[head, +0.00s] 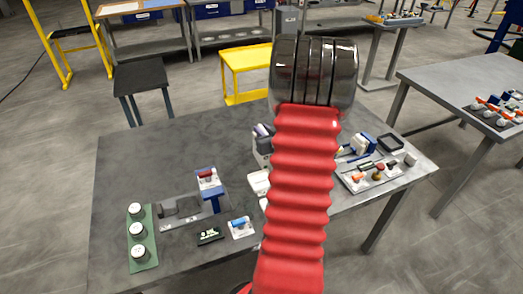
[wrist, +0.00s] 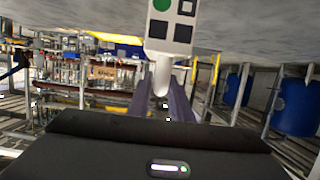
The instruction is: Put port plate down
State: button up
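In the wrist view, a white plate (wrist: 172,22) with a green round spot and several dark square openings shows at the top; I take it for the port plate. Its white rounded stem (wrist: 162,76) reaches down between the two dark purple-grey fingers of my gripper (wrist: 164,98), which appear shut on it. The black gripper body fills the bottom of that view. In the head view my red bellows-covered arm hides my gripper and the plate. The grey worktable (head: 120,180) lies below the arm. I cannot tell how high the plate is above any surface.
A green strip (head: 141,240) with three white caps stands at the table's left. Beside it are a grey fixture (head: 180,212), a blue stand (head: 209,185), a black plate (head: 210,236) and a small white tray (head: 241,228). A parts tray (head: 374,173) stands right. The table's back left is clear.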

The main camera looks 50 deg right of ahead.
grip_shut()
dwell(1.0)
